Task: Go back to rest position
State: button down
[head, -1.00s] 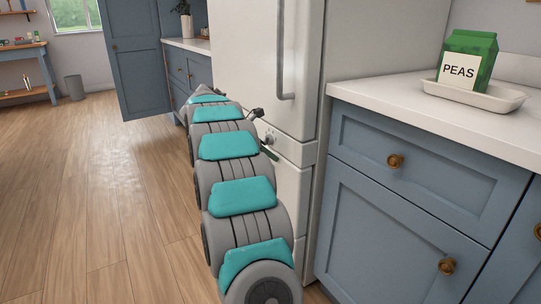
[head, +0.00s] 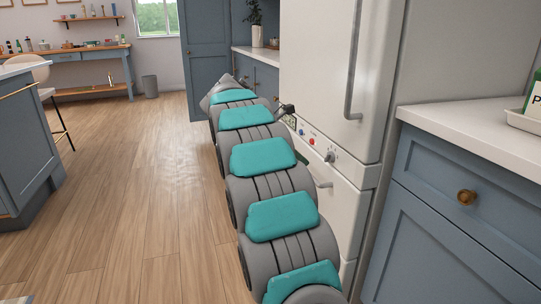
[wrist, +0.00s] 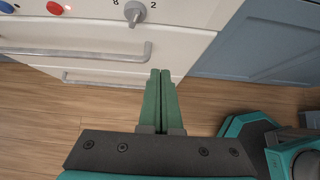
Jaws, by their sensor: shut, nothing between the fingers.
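My gripper (wrist: 160,78) shows in the wrist view with its two green fingers together and nothing between them. It points at the lower front of the white fridge (wrist: 110,73), just short of a drawer with a bar handle. In the head view my arm stretches forward along the left side of the fridge (head: 320,60).
A grey knob (wrist: 135,13) and red button (wrist: 55,8) sit on the fridge panel. A blue counter cabinet (head: 450,215) stands at right, with a white tray (head: 524,122) at the edge. A blue island (head: 28,150) stands at left. The wooden floor between is clear.

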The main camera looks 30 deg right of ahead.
jog(key=s+a+f+m+y, duration=0.3)
jog(key=s+a+f+m, duration=0.1)
jog(key=s+a, duration=0.7)
jog(key=s+a+f+m+y, duration=0.3)
jog(key=s+a+m, duration=0.3)
jog(key=s+a, duration=0.6)
jog(key=s+a+f+m+y, duration=0.2)
jog(key=s+a+f+m, duration=0.3)
jog(key=s+a, duration=0.6)
jog(key=s+f, duration=0.1)
jog(key=s, duration=0.3)
jog(key=shift+s+a+y, duration=0.15)
jog(key=shift+y, duration=0.25)
